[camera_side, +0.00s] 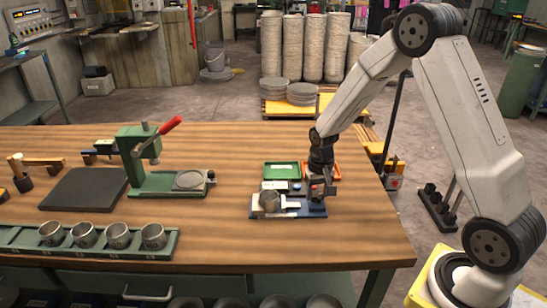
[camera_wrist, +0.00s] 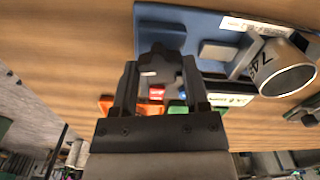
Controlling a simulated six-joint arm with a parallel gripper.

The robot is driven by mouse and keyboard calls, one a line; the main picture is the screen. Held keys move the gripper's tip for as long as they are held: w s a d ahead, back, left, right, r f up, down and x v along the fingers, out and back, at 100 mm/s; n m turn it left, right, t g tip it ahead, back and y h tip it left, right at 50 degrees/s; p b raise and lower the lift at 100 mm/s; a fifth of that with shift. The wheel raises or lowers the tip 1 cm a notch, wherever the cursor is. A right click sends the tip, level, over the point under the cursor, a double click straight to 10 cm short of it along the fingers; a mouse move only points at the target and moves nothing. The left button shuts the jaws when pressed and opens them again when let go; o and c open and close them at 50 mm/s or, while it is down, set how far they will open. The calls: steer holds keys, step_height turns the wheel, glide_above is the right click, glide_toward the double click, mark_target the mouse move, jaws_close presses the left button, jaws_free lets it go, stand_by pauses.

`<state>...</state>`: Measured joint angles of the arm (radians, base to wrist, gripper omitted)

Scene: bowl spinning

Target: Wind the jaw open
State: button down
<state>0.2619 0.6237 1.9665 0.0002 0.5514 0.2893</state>
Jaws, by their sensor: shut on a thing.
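A small blue fixture (camera_side: 288,214) stands near the right end of the wooden bench, and it also shows in the wrist view (camera_wrist: 200,22). A metal cup (camera_side: 269,201) sits at its left part; in the wrist view the cup (camera_wrist: 283,75) has dark numbers on its side, beside a grey jaw block (camera_wrist: 219,52). A dark lobed knob (camera_wrist: 158,66) is at the fixture's end. My gripper (camera_side: 318,197) is down at the fixture's right end. In the wrist view my gripper (camera_wrist: 160,85) is shut on the knob, with one finger on each side. The screw behind the knob is hidden.
A green tray (camera_side: 281,164) and an orange tray (camera_side: 334,170) lie behind the fixture. A green press (camera_side: 143,165) with a red handle stands to the left. Several cups sit in a green rail (camera_side: 100,248) at the front left. Bench between press and fixture is clear.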

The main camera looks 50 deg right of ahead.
mark_target(318, 194)
steer(key=n, duration=1.1)
steer(key=shift+n, duration=2.2)
steer(key=shift+c, duration=0.4)
jaws_free()
steer(key=shift+r, duration=3.9)
